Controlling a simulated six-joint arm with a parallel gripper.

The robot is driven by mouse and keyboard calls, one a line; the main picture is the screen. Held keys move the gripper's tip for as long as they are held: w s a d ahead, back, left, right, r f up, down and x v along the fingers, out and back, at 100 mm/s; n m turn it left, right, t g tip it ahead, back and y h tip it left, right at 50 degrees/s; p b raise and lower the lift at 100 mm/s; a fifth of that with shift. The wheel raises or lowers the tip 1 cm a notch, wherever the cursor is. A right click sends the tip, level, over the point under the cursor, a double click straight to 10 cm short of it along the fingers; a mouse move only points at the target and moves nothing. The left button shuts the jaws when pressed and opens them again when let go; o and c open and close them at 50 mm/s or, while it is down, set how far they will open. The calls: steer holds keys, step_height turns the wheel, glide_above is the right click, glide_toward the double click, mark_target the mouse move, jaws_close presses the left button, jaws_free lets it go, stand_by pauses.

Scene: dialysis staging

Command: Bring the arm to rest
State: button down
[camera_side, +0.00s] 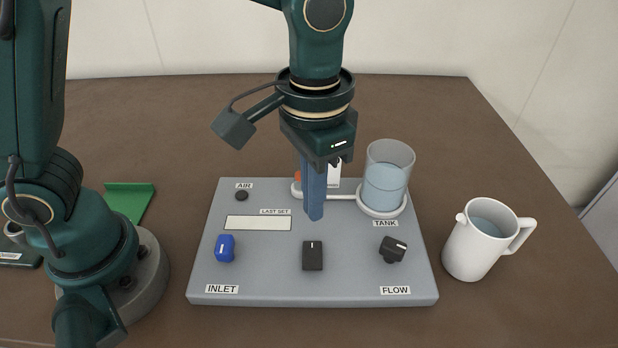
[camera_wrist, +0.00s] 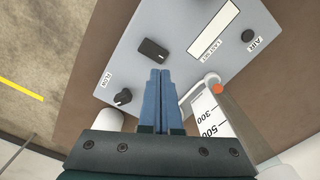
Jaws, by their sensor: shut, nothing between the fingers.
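My gripper (camera_side: 314,217) points down over the grey control panel (camera_side: 270,292), in front of the tank and above the middle black switch (camera_side: 312,256). Its blue fingers are together with nothing between them; they also show closed in the wrist view (camera_wrist: 160,72). The fingertips appear to be above the panel, apart from the switch. The blue INLET knob (camera_side: 225,248) is at the panel's left and the black FLOW knob (camera_side: 393,250) at its right. My fingers hide part of the panel's back middle.
A clear tank (camera_side: 385,188) with water stands at the panel's back right. A white mug (camera_side: 485,245) of water stands right of the panel. A green object (camera_side: 130,198) lies at the left. The brown table (camera_side: 420,110) is clear behind the panel.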

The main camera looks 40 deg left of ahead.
steer(key=shift+r, duration=0.1)
steer(key=s+a+r+n+t, duration=0.2)
steer(key=a+r+n+t, duration=0.1)
steer(key=a+r, duration=0.45)
steer(key=s+a+f+t, duration=0.2)
steer(key=s+a+f, duration=0.1)
steer(key=s+a, duration=0.2)
steer(key=shift+s+a+t, duration=0.25)
steer(key=shift+t, duration=0.05)
